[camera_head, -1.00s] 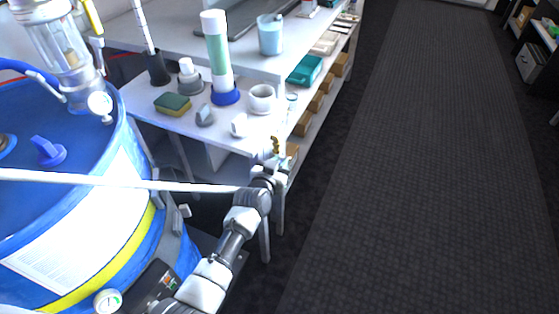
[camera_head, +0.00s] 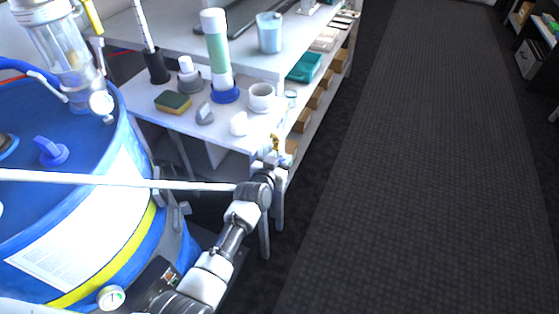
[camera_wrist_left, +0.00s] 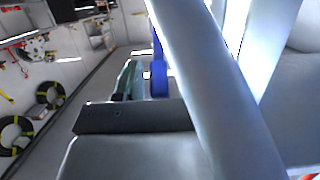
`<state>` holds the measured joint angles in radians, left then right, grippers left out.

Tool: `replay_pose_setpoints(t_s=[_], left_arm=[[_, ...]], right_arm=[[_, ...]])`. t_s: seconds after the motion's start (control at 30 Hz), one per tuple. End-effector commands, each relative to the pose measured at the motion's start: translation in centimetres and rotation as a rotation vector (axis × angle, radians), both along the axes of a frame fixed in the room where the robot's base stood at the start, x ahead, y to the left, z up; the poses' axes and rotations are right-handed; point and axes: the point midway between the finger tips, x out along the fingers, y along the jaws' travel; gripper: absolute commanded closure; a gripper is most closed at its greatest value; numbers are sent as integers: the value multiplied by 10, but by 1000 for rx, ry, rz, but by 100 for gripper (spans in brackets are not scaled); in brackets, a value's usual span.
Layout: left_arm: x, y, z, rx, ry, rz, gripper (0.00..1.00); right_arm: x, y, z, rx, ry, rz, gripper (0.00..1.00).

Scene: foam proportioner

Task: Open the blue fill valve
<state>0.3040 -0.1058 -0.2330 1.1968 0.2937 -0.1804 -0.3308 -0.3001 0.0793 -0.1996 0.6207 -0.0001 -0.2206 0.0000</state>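The blue valve (camera_head: 52,152) is a blue knob with a raised handle on top of the blue tank (camera_head: 90,135), at the left of the head view. My left arm rises from the bottom, and its gripper (camera_head: 273,155) is in front of the white bench's near end, well to the right of the valve. Its fingers are small and blend into the bench legs, so I cannot tell whether they are open. In the left wrist view a large pale bar crosses the picture, with a blue part (camera_wrist_left: 158,75) behind it. The valve cannot be made out there. My right gripper is not in view.
A long white bar (camera_head: 120,181) crosses in front of the tank. A clear cylinder (camera_head: 70,65) stands at the tank's back. The white bench (camera_head: 160,115) holds a sponge (camera_head: 173,102), a green-filled tube (camera_head: 217,52) and a white cup (camera_head: 261,97). The dark floor at right is clear.

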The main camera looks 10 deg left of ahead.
Motion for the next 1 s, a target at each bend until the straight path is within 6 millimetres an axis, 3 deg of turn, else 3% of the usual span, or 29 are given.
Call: replay_pose_setpoints(t_s=[0.4,0.8,1.0], left_arm=[[-7,2,1,1,2,0,57],[-73,24,17,2,3,0,57],[-96,31,22,1,2,0,57]], right_arm=[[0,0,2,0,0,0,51],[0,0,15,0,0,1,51],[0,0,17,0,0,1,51]])
